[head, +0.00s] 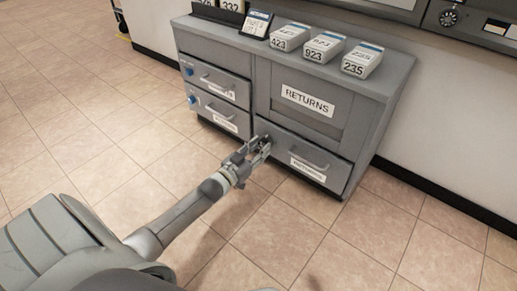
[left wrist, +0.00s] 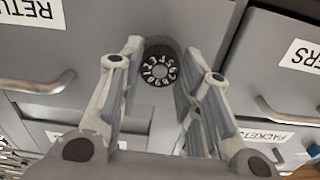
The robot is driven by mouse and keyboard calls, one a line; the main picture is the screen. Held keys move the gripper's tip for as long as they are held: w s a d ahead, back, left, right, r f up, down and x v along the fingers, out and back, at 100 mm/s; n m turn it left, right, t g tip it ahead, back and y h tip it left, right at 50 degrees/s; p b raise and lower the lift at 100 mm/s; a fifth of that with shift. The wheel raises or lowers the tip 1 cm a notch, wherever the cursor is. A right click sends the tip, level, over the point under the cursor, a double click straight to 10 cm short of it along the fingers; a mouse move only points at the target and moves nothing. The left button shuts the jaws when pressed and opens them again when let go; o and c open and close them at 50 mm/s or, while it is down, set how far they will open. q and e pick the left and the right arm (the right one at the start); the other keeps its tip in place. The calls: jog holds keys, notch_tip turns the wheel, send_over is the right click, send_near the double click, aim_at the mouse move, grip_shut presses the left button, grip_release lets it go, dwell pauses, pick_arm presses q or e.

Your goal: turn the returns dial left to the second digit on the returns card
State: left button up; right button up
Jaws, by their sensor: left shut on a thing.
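The returns dial (left wrist: 160,70) is a dark round knob with white digits around its face. It shows upside down in the left wrist view, between the two fingers; the digit at its mark is too small to read. In the head view my left gripper (head: 262,147) reaches the cabinet front left of the lower right drawer and mostly hides the dial. My left gripper (left wrist: 163,50) is shut on the dial, one finger on each side. A card on a dark stand (head: 257,22) is on the cabinet top; its text is unreadable, so I cannot tell if it is the returns card. My right gripper is not in view.
The grey cabinet (head: 262,85) has a panel labelled RETURNS (head: 308,100) and several drawers with bar handles. Boxes marked 423 (head: 289,37), 923 (head: 323,46) and 235 (head: 362,60) stand on top. Another dial (head: 449,17) is on the wall unit. The tiled floor before the cabinet is clear.

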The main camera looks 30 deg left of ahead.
pick_arm(q)
jog(key=shift+r+n+p, duration=0.2)
jog(key=shift+n+p, duration=1)
jog(key=shift+p, duration=0.05)
jog(key=n+p, duration=0.1)
jog(key=n, duration=0.1)
jog(key=shift+n+p, duration=0.3)
jog(key=shift+p, duration=0.05)
jog(key=n+p, duration=0.1)
jog(key=n, duration=0.2)
jog(key=shift+f+n, duration=0.1)
jog(key=shift+n, duration=0.2)
jog(key=n, duration=0.3)
jog(key=shift+f+n, duration=0.1)
jog(key=shift+n, duration=0.3)
jog(key=n, duration=0.3)
jog(key=shift+n, duration=0.3)
jog(key=n, duration=0.3)
jog(key=shift+n+b, duration=0.3)
jog(key=shift+b, duration=0.05)
jog(key=n+b, duration=0.1)
jog(key=n, duration=0.2)
jog(key=shift+n, duration=0.3)
jog(key=shift+n+b, duration=0.95)
jog(key=shift+n, duration=1.35)
